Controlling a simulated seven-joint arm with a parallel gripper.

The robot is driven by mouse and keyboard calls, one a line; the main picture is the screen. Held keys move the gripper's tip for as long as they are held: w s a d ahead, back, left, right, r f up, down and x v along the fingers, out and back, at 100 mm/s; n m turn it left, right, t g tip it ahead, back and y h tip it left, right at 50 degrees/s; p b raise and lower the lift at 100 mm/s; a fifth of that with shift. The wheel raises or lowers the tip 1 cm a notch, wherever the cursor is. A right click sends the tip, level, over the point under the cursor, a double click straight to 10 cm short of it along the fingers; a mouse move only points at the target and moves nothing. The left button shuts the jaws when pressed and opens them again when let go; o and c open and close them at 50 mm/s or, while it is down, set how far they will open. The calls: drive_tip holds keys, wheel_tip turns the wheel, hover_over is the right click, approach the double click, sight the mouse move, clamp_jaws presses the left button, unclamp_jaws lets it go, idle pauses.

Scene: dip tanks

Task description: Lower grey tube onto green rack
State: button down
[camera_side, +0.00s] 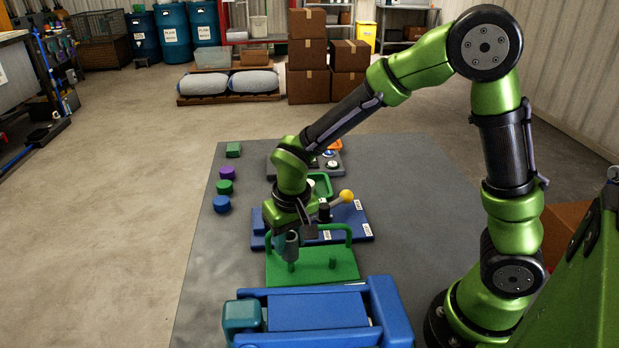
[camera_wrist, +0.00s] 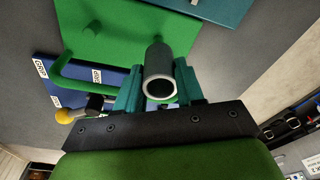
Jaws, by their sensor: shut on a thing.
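The grey tube (camera_side: 287,247) is held upright between the fingers of my gripper (camera_side: 291,238), above the left part of the green rack (camera_side: 312,269). In the wrist view the tube (camera_wrist: 159,62) shows its open end toward the camera, and the teal fingers of my gripper (camera_wrist: 158,84) close on it from both sides. A short green peg stands just below the tube in the side view, and another stands to its right. I cannot tell whether the tube's lower end is around the near peg. The green rack (camera_wrist: 120,38) lies beyond the tube in the wrist view.
A blue frame (camera_side: 318,308) with a teal block (camera_side: 241,315) stands close in front of the rack. Behind the rack is a blue base (camera_side: 349,222) with a yellow knob (camera_side: 346,196). The rack's green rail arches beside my gripper. Several small blocks (camera_side: 224,187) line the mat's left edge.

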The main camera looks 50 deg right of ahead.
sight(290, 252)
drive_tip(key=shift+f, duration=1.85)
idle(0.3)
idle(0.4)
drive_tip(key=c, duration=0.6)
unclamp_jaws()
drive_tip(key=shift+o, duration=0.2)
drive_tip(key=o, duration=0.4)
wheel_tip(290, 252, up, 8)
idle(0.3)
